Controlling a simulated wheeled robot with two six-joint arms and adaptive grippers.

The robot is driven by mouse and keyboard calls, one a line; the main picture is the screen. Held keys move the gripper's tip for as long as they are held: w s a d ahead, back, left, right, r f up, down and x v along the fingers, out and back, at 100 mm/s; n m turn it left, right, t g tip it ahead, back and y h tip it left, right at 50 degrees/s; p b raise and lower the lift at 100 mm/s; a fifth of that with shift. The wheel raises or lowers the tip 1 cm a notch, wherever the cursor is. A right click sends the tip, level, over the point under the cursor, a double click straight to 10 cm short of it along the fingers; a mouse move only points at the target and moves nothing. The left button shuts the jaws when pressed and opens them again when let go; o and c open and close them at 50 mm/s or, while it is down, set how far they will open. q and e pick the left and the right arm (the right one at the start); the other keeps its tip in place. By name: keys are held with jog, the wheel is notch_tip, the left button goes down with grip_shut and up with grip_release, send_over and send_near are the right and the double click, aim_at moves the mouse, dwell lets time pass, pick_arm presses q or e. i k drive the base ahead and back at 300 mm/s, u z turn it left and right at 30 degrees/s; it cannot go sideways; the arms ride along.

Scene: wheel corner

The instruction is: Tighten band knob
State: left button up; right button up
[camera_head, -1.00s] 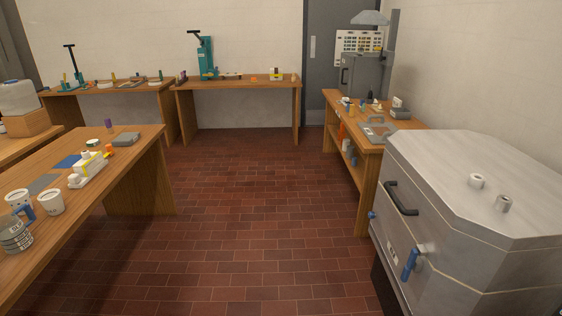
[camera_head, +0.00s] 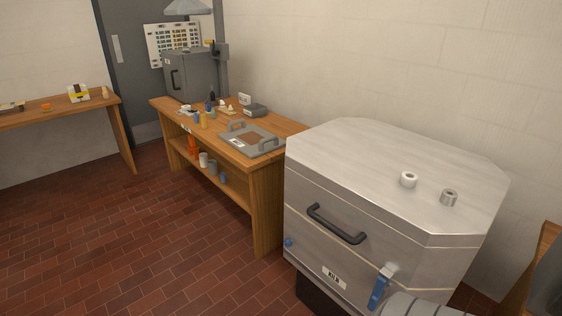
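I cannot pick out a band knob in this view. A large pale grey metal kiln (camera_head: 370,190) stands at the right, with a black bar handle (camera_head: 336,224) on its front. A blue lever (camera_head: 379,288) hangs from a light bracket low on its front, and a small blue knob (camera_head: 288,243) shows at its left side. Two small pale cylinders, one (camera_head: 408,179) left of the other (camera_head: 448,197), stand on its top. Neither of my grippers is in view.
A wooden bench (camera_head: 266,190) with a grey handled tray (camera_head: 252,140) and small items stands beyond the kiln, against the wall. A grey ridged shape (camera_head: 420,305) at the bottom edge is unclear. Open brick floor (camera_head: 130,240) lies at the left.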

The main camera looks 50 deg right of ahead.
aim_at(287, 241)
jog(key=z, duration=0.5)
jog(key=i, duration=0.85)
jog(key=z, duration=1.55)
jog(key=i, duration=0.7)
jog(key=z, duration=0.5)
